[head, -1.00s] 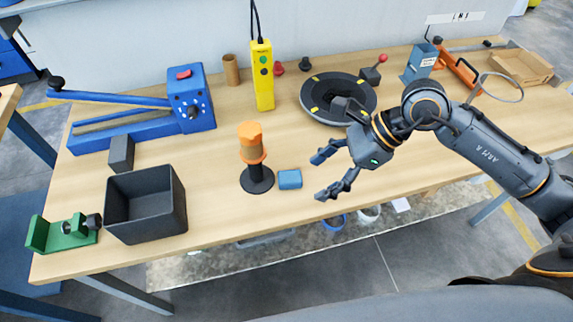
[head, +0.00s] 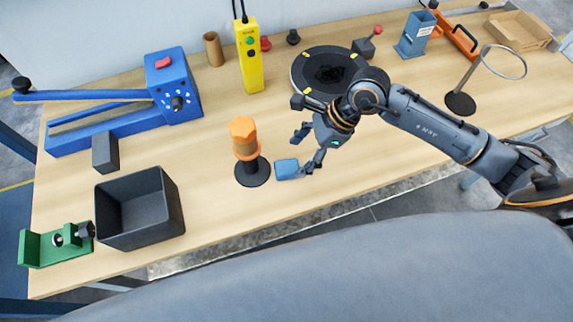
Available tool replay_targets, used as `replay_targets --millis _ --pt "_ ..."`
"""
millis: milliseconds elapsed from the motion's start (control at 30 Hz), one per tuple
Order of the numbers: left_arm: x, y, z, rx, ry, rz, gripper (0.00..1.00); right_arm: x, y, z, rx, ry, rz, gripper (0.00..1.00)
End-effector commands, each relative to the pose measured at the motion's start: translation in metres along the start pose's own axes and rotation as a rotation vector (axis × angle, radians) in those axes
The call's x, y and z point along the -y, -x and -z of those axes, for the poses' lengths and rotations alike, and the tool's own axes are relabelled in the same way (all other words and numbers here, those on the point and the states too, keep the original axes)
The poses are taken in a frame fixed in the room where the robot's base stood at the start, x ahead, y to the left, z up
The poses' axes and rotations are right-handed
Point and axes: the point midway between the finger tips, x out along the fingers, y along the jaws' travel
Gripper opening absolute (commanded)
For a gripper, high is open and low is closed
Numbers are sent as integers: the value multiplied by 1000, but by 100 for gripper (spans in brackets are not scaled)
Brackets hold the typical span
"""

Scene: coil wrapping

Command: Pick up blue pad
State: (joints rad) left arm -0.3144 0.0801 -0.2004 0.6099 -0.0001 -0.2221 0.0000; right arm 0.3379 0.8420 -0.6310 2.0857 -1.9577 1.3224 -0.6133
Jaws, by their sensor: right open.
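The blue pad (head: 287,169) is a small block lying on the table, just right of the black base of the orange-topped spool stand (head: 245,150). My right gripper (head: 303,150) is open above and to the right of the pad. Its lower finger overlaps the pad's right edge in the head view, and its other finger is farther back. I cannot tell whether the finger touches the pad. My left gripper is not in view.
A dark open bin (head: 140,208) and a green fixture (head: 55,247) stand at the left. A blue lever machine (head: 175,85), yellow pendant (head: 249,60) and round black turntable (head: 333,75) stand behind. A ring stand (head: 460,102) is at the right.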

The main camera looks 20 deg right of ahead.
Motion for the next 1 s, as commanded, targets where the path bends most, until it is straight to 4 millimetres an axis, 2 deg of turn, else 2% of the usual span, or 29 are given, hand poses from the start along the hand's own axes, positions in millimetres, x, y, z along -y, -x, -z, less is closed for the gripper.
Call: replay_targets --millis 100,233,400,667,900,1000 --pt "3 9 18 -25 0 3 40 -2 -9 -2 2 -3 -4 69" --pt "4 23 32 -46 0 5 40 -3 -28 -3 2 -4 -5 69" --pt "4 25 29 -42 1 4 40 -2 -50 0 1 -2 -3 69" --pt "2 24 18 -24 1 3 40 -2 -53 0 0 1 0 69" --pt "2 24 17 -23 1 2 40 -2 -53 0 0 0 -1 21" --pt "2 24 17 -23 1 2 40 -2 -53 0 0 0 -1 20"
